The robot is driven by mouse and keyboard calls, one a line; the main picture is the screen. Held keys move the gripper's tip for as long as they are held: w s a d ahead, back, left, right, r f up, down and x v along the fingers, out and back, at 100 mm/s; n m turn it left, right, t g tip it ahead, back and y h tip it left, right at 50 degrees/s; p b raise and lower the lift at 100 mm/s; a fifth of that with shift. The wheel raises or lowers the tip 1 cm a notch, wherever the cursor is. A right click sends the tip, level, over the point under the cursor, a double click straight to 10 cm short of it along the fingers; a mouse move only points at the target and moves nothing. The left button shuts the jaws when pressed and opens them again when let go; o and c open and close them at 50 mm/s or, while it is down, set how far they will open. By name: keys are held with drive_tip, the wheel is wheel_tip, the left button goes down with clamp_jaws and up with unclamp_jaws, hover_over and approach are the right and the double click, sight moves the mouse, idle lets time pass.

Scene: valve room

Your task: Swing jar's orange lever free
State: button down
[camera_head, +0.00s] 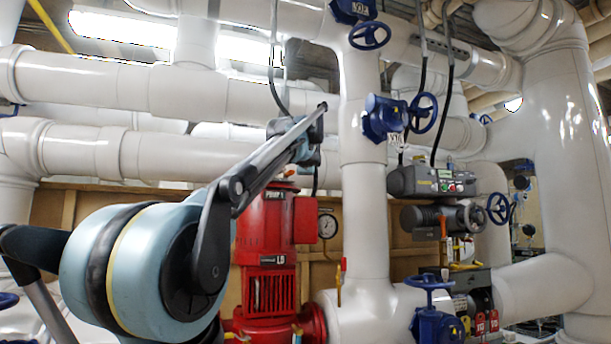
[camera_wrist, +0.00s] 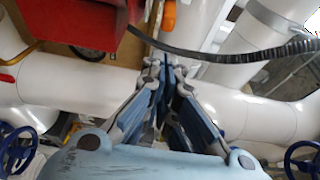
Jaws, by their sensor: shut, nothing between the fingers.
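I cannot make out a jar for certain in either view. A small orange piece (camera_wrist: 169,15) shows at the top of the wrist view, beyond my fingertips. It may be the lever, but most of its surroundings are cut off or hidden. My gripper (camera_wrist: 166,66) has its blue-grey fingers drawn together at the tips, with nothing held. A gap separates the tips from the orange piece in the picture. In the head view my arm crosses from lower left toward the middle, and its far end is partly hidden, so I cannot see the fingertips there.
A red pump (camera_head: 268,240) stands below my arm, with a pressure gauge (camera_head: 327,226) beside it. A white vertical pipe (camera_head: 364,200) rises to its right. Blue handwheels (camera_head: 423,112) and a grey actuator (camera_head: 432,181) lie farther right. A ribbed cable (camera_wrist: 235,55) crosses near my fingertips.

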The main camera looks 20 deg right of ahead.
drive_tip(key=shift+s+a, duration=1.6)
drive_tip(key=shift+a, duration=0.15)
